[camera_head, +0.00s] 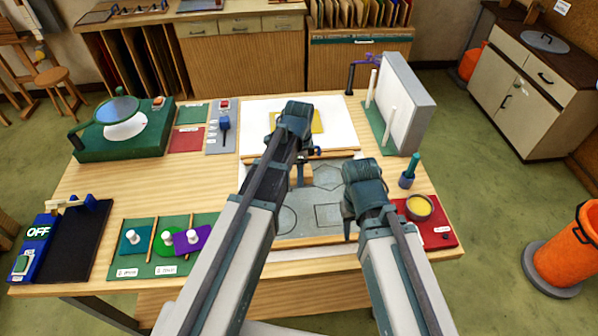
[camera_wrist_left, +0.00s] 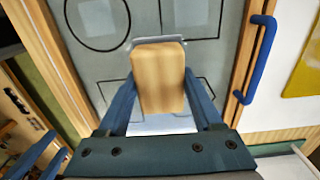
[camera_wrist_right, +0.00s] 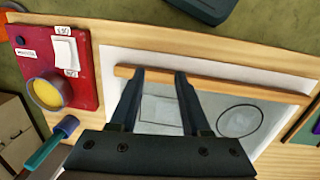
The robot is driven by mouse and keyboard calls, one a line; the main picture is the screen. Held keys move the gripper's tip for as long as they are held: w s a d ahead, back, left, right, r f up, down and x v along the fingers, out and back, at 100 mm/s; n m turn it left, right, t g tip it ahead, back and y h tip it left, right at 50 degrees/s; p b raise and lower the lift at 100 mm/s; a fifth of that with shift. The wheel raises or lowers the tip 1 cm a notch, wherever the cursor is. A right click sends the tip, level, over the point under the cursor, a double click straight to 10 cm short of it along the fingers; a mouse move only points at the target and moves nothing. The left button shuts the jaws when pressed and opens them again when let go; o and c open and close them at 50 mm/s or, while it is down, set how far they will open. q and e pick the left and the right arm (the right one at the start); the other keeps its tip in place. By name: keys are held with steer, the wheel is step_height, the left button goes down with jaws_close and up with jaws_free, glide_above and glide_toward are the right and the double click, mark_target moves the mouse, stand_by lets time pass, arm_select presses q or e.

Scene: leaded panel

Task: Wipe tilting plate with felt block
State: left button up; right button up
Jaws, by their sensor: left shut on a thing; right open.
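The tilting plate (camera_head: 325,212) is a grey sheet with drawn outlines in a wooden frame at the table's middle; it also shows in the left wrist view (camera_wrist_left: 98,62) and the right wrist view (camera_wrist_right: 215,110). My left gripper (camera_wrist_left: 158,92) is shut on the felt block (camera_wrist_left: 158,75), a wooden grip with a grey edge at its far end. The block (camera_head: 305,176) is over the plate's far part; whether it touches is unclear. My right gripper (camera_wrist_right: 158,78) is open and empty at the plate's near wooden rail (camera_wrist_right: 220,85). A blue handle (camera_wrist_left: 262,60) sits on the frame.
A red base (camera_head: 440,233) with a yellow-filled cup (camera_head: 418,207) and a green-handled tool (camera_head: 409,172) are right of the plate. A white sheet with a yellow piece (camera_head: 318,120) lies behind. A grey upright panel (camera_head: 402,105) stands back right. Green trays (camera_head: 140,258) are left.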

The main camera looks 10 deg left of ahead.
arm_select(q)
step_height(320, 180, up, 3)
steer(key=p, duration=0.3)
steer(key=shift+r, duration=0.1)
stand_by(0.4)
